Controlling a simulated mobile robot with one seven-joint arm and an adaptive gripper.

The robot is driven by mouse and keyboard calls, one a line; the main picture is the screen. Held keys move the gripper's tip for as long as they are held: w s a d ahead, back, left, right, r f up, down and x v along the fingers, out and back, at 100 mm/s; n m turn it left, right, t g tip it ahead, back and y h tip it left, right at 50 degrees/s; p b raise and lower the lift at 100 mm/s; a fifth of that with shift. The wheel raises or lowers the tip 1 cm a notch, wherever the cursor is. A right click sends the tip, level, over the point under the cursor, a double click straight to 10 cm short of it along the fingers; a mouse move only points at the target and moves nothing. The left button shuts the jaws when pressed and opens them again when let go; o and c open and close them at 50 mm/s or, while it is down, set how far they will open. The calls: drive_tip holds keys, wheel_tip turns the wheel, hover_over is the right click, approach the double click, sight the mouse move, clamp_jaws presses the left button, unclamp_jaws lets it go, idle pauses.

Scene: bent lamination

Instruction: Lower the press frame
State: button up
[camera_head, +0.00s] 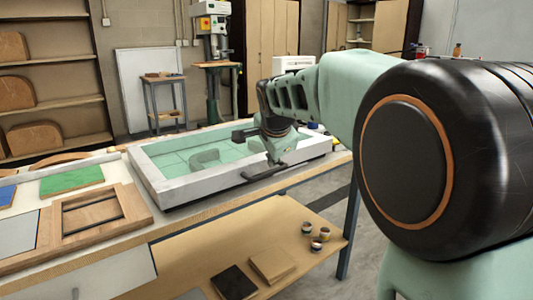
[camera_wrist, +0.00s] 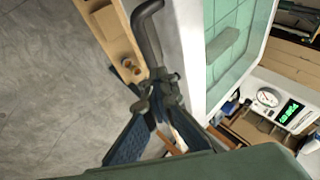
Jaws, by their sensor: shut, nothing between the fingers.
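The press frame (camera_head: 160,181) is a pale rectangular frame around a green see-through sheet (camera_head: 170,163). It lies about level on the bench, and a curved shape shows through the sheet. Its white edge also shows in the wrist view (camera_wrist: 190,58). A dark bar handle (camera_head: 262,174) runs along the frame's front edge, and its bent end shows in the wrist view (camera_wrist: 149,32). My gripper (camera_head: 273,160) is shut at the handle, over the front right part of the frame. In the wrist view its fingertips (camera_wrist: 163,90) overlap the handle; I cannot tell whether they touch.
A wooden frame (camera_head: 133,204) and a green pad (camera_head: 72,179) lie on the bench at left. Small cups (camera_head: 316,244) and flat boards (camera_head: 272,264) are on the lower shelf. A box with a dial and green display (camera_wrist: 268,97) stands beyond the frame.

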drive_tip(key=o, duration=0.8)
drive_tip(key=shift+w+a+r, duration=0.1)
drive_tip(key=shift+w+r, duration=0.15)
drive_tip(key=shift+w, duration=0.05)
drive_tip(key=v, duration=0.7)
drive_tip(key=shift+s+r, duration=0.2)
